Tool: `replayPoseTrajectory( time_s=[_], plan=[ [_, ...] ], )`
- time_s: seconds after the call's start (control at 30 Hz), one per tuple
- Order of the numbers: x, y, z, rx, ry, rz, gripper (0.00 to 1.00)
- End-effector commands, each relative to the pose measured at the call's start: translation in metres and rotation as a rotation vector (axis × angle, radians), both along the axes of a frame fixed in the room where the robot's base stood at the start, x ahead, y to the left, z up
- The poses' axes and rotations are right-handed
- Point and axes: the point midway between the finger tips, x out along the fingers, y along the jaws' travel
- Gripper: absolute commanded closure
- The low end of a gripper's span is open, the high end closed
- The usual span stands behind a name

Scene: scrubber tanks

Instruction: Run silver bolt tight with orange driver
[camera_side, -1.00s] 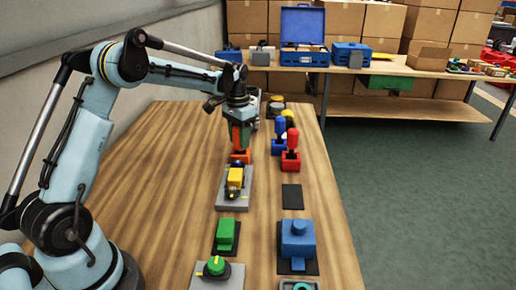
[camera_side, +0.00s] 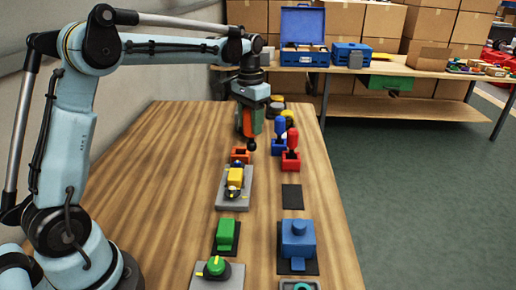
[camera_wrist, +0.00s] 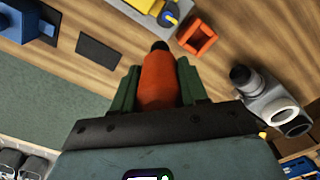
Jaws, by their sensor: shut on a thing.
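My gripper (camera_side: 249,125) is shut on the orange driver (camera_wrist: 158,80), whose orange handle sits between the green fingers in the wrist view. The driver's dark tip (camera_side: 251,145) hangs below the fingers in the side view, above the table. The open orange holder (camera_side: 240,155) stands empty just below; it also shows in the wrist view (camera_wrist: 197,36). A grey plate (camera_side: 229,201) carries a yellow block (camera_side: 235,176) and dark round parts, nearer the camera than the holder. I cannot make out the silver bolt in either view.
Blue (camera_side: 279,138) and red (camera_side: 291,152) drivers stand in holders to the right. A dark pad (camera_side: 292,197), a green block (camera_side: 226,234), a green knob (camera_side: 216,266) and a blue block (camera_side: 297,236) lie nearer. A grey fitting (camera_wrist: 268,98) shows in the wrist view. The table's left is clear.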

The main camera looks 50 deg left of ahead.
Motion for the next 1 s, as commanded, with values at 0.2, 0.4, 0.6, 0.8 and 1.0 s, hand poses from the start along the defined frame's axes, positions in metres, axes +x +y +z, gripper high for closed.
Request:
replayPoseTrajectory(
  time_s=[0.2, 0.4, 0.6, 0.8, 1.0],
  plan=[
    [-0.006, -0.033, 0.020, 0.000, 0.000, -0.002, 0.96],
    [-0.016, -0.045, 0.028, 0.000, 0.001, 0.000, 0.96],
    [-0.050, -0.051, 0.031, 0.000, 0.004, -0.002, 0.96],
    [-0.088, -0.057, 0.028, 0.000, 0.007, -0.004, 0.96],
    [-0.111, -0.060, 0.023, 0.000, 0.009, -0.006, 0.96]
  ],
)
